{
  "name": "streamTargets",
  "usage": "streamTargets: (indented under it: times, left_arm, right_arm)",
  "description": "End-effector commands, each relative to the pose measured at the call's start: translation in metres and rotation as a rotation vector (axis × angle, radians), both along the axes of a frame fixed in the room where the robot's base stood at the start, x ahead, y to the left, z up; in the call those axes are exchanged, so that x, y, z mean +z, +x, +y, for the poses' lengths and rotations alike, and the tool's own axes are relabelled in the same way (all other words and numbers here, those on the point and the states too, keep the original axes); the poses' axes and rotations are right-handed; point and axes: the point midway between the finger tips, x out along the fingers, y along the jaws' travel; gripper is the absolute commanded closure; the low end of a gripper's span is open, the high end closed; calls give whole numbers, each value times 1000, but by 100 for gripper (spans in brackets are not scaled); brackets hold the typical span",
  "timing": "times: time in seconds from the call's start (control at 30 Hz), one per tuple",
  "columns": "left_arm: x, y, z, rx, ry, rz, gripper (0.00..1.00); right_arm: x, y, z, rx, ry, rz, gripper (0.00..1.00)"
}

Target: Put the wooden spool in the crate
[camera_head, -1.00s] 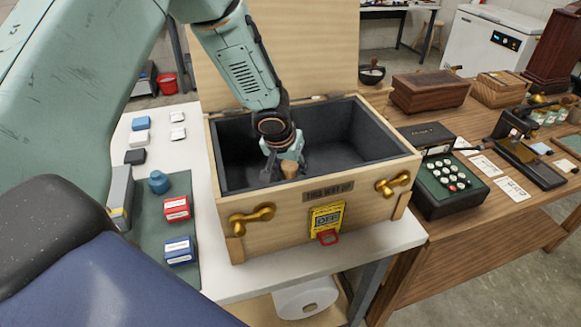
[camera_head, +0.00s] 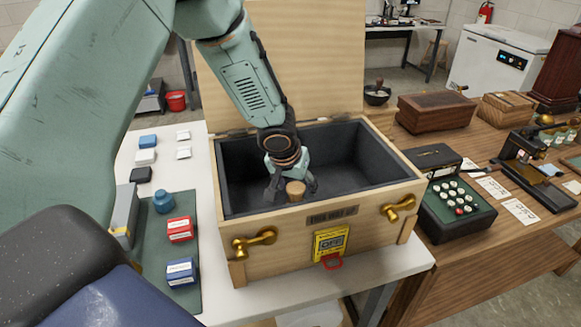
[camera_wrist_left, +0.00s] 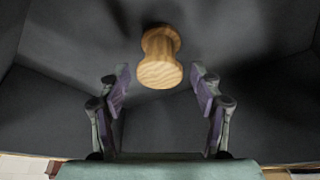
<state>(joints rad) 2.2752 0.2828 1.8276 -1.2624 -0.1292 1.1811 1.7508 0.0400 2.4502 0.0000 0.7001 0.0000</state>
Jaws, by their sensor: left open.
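The wooden spool (camera_head: 296,190) is inside the open crate (camera_head: 290,250), near its front wall. In the left wrist view the pale wooden spool (camera_wrist_left: 160,62) shows against the crate's dark lining. My left gripper (camera_head: 292,185) reaches down into the crate with its fingers spread to either side of the spool. In the left wrist view the left gripper (camera_wrist_left: 161,95) is open, with a gap between each finger and the spool. The spool's lower end is partly hidden, so I cannot tell whether it touches the floor. My right gripper is not in view.
The crate stands on a white table (camera_head: 190,165), its lid (camera_head: 300,60) raised at the back. A green mat (camera_head: 184,215) with a blue jar (camera_head: 163,202) and small boxes lies left of it. A black keyed device (camera_head: 455,205) stands close to its right.

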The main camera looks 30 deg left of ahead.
Motion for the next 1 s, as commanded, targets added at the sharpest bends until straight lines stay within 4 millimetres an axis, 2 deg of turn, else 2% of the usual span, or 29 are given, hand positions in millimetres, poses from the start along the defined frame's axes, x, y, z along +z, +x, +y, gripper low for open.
streamTargets:
  times: [0.3,0.5,0.7,1.0]
  left_arm:
    - [58,-23,-3,0,-4,-4,35]
    - [85,-35,-4,0,-2,-1,35]
    - [96,-40,-4,0,-2,1,35]
    - [97,-40,-4,0,-1,1,35]
  right_arm:
    - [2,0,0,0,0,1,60]
    - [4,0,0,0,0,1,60]
    - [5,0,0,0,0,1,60]
    - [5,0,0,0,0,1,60]
